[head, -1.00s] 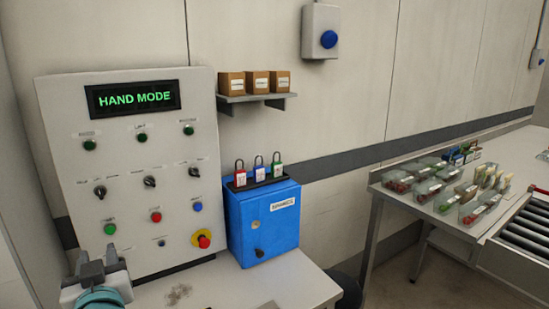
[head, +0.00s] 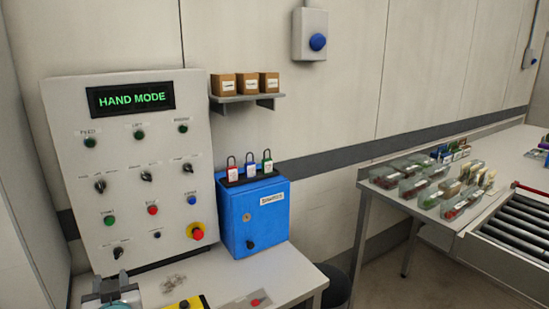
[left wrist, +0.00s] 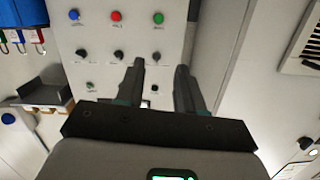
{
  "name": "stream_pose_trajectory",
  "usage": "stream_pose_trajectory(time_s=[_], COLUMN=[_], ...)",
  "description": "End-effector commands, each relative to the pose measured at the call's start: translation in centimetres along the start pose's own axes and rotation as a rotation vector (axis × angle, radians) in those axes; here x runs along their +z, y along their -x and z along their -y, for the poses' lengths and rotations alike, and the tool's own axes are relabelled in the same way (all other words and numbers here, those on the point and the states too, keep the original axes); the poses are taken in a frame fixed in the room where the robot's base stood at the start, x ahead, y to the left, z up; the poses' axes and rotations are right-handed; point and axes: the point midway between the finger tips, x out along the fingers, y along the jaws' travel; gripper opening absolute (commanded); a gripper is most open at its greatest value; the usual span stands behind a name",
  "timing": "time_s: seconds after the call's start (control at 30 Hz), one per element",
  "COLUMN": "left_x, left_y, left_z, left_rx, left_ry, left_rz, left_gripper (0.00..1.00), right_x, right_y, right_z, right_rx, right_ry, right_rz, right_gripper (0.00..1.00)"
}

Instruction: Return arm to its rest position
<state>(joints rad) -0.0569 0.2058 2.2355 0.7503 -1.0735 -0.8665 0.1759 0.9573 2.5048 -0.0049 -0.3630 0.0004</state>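My left gripper (head: 108,297) shows only at the bottom left edge of the head view, low in front of the control panel (head: 70,180); most of the arm is cut off. In the left wrist view the gripper (left wrist: 160,72) has its two dark fingers apart with nothing between them. The panel (left wrist: 112,37) shows beyond the fingers there, with its buttons and knobs upside down. The panel's display (head: 132,99) reads HAND MODE in green. My right gripper is not in view.
A blue box (head: 262,215) with red, blue and green padlocks stands right of the panel on the light table (head: 265,278). A yellow-and-black item (head: 187,303) lies at the table's front. A shelf (head: 250,99) holds three cartons. Packed clear bins (head: 412,188) and a roller conveyor (head: 515,230) are at right.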

Motion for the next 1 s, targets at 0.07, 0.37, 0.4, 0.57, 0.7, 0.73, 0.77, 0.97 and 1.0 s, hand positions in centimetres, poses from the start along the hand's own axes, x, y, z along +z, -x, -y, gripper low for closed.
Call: stream_pose_trajectory(time_s=[0.07,0.37,0.4,0.57,0.7,0.73,0.77,0.97,1.0], left_x=[2.6,16.4,19.2,30.5,37.5,38.4,39.2,40.2,40.3], left_y=[-0.6,0.4,1.3,8.2,16.8,18.5,20.2,26.3,26.5], left_z=[-0.7,-5.0,-5.7,-8.2,-9.0,-9.1,-9.1,-8.8,-8.7], left_rx=[0.015,0.21,0.258,0.47,0.624,0.648,0.671,0.688,0.67], left_ry=[-0.05,-0.213,-0.227,-0.222,-0.166,-0.151,-0.138,-0.028,-0.011], left_rz=[0.052,0.328,0.392,0.712,1.022,1.084,1.143,1.419,1.44], left_gripper=[0.37,0.37,0.37,0.37,0.37,0.37,0.37,0.37,0.37], right_x=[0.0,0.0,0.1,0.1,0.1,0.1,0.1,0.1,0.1], right_y=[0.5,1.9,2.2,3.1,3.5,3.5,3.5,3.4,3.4], right_z=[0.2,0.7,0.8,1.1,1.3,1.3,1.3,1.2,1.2], right_rx=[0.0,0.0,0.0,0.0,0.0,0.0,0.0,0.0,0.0], right_ry=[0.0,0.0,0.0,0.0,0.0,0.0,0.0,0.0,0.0], right_rz=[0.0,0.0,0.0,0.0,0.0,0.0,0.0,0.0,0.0], right_gripper=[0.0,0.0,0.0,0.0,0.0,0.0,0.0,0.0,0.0])
